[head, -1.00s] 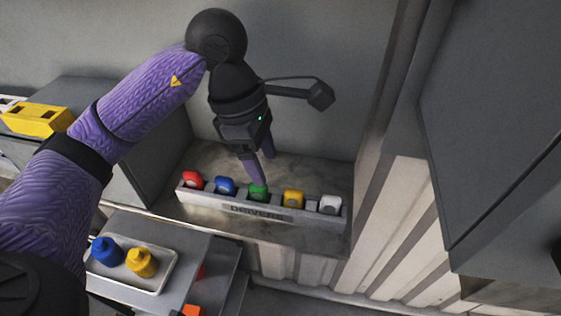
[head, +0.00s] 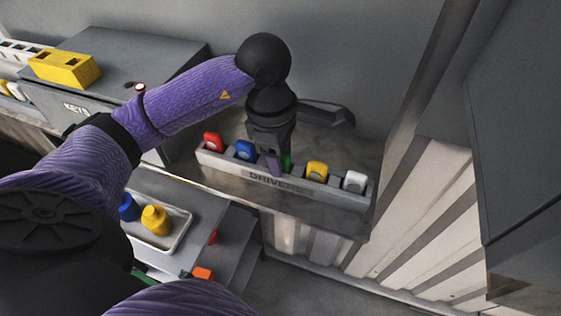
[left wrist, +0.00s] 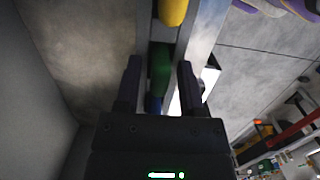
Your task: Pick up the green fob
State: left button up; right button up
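The green fob (head: 287,161) sits in the middle slot of a grey rack (head: 247,170) labelled DRIVERS, partly hidden in the head view behind my left gripper (head: 278,165). My left gripper points down at the rack. In the left wrist view the green fob (left wrist: 160,68) lies between the two fingers of my left gripper (left wrist: 160,82), with a narrow gap on each side. The fingers are apart and do not appear to touch it. My right gripper is out of view.
Red (head: 213,141), blue (head: 246,150), yellow (head: 317,170) and white (head: 354,181) fobs share the rack. A wall stands behind its shelf. A tray (head: 178,243) with blue and yellow objects is lower left. A yellow block (head: 64,68) lies on the grey box at left.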

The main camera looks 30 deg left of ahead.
pick_arm(q)
grip_shut()
jog(key=shift+r, duration=0.1)
notch_tip(320, 180, up, 10)
jog(key=p, duration=0.2)
jog(key=shift+f+p, duration=0.25)
jog(key=shift+p, duration=0.1)
notch_tip(320, 180, up, 7)
jog(key=p, duration=0.5)
jog(key=shift+d+f, duration=0.1)
jog(key=shift+f, duration=0.1)
